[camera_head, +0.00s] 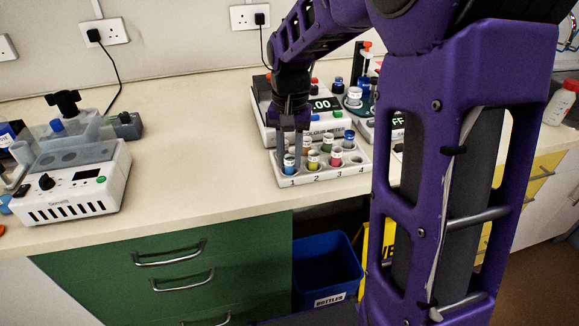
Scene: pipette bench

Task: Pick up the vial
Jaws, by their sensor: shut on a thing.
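A white rack (325,178) numbered 1 to 4 along its front stands on the bench and holds several small capped vials. A blue vial (289,164) is in the front row at number 1, with a yellow vial (313,161) and a red vial (336,157) to its right. The fingers hide part of the rack's left side, and the exact contact is too small to see.
A white device (75,185) with a grey lid is at the left. The bench (195,130) between is clear. A blue bin (326,262) is below, beside green drawers (165,280).

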